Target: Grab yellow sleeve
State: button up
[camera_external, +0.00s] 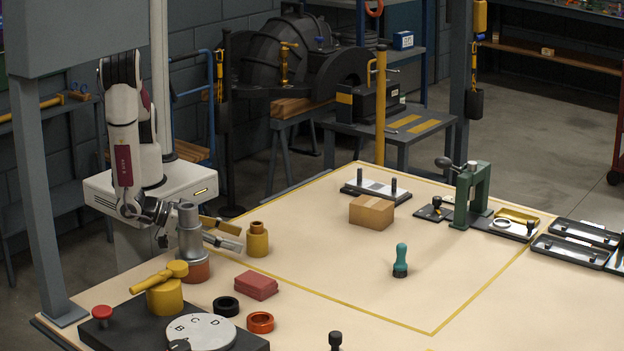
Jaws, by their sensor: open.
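The yellow sleeve (257,244), a short upright cylinder with a narrower neck, stands on the pale table near its back left edge. My gripper (240,237) reaches in from the left, low over the table, with its fingers pointing right at the sleeve. The fingers are apart, with the sleeve right at their tips. I cannot tell whether the tips are beside the sleeve or just short of it, or whether they touch it. A grey cylinder on an orange-brown base (195,271) stands in front of my wrist and hides part of it.
A red block (256,286), a black ring (226,306) and an orange ring (260,322) lie in front. A black base with a lettered dial (202,333) and yellow handle (160,277) is front left. A cardboard box (371,212) and teal-handled tool (401,260) stand right. The table's middle is mostly clear.

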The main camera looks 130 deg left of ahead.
aim_at(252, 239)
jog(key=shift+w+a, duration=1.05)
jog(key=shift+x, duration=1.2)
grip_shut()
